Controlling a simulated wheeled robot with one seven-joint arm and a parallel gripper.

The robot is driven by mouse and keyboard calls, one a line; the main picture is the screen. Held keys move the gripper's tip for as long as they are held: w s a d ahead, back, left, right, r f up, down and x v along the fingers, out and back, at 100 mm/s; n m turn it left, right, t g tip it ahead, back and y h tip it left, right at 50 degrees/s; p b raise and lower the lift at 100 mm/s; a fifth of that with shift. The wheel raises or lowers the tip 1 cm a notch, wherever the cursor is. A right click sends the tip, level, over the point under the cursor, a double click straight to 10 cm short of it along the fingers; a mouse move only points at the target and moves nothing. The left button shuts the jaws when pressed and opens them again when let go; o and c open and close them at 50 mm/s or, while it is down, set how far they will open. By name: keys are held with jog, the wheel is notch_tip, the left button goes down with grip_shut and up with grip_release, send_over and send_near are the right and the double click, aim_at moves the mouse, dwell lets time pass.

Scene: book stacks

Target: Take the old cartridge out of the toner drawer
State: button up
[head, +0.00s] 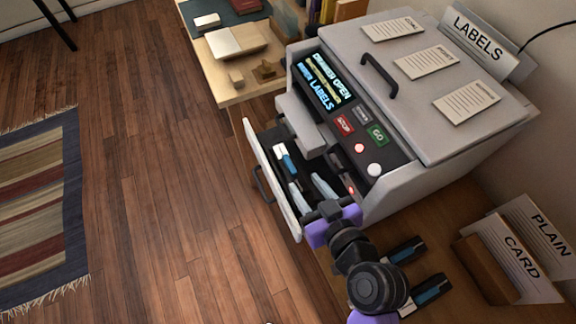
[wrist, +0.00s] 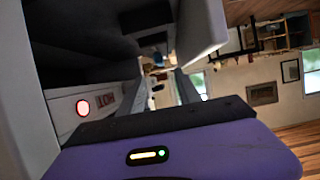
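The toner drawer (head: 272,190) stands pulled out from the left side of the grey printer. The cartridge (head: 287,162), dark with a blue and white label, lies in the far part of the drawer. My gripper (head: 303,181) is over the near part of the drawer, its two pale fingers apart, empty, and pointing toward the cartridge. The fingers (wrist: 166,90) also show apart in the wrist view, beyond my purple gripper body. A clear gap seems to lie between fingertips and cartridge. The cartridge cannot be made out clearly in the wrist view.
The grey printer (head: 395,150) has a lit screen (head: 322,80) reading "open". A glowing red light beside a "HOT" label (wrist: 108,101) is close to my gripper. Two more cartridges (head: 405,250) (head: 432,289) lie on the wooden table. A card holder (head: 487,268) stands right.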

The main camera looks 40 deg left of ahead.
aim_at(292, 167)
jog(key=x, duration=0.6)
jog(key=shift+w+a+f+p, duration=0.15)
jog(key=shift+a+f+p, duration=0.1)
jog(key=shift+f+p, duration=0.15)
grip_shut()
jog(key=shift+r, duration=0.1)
dwell(1.0)
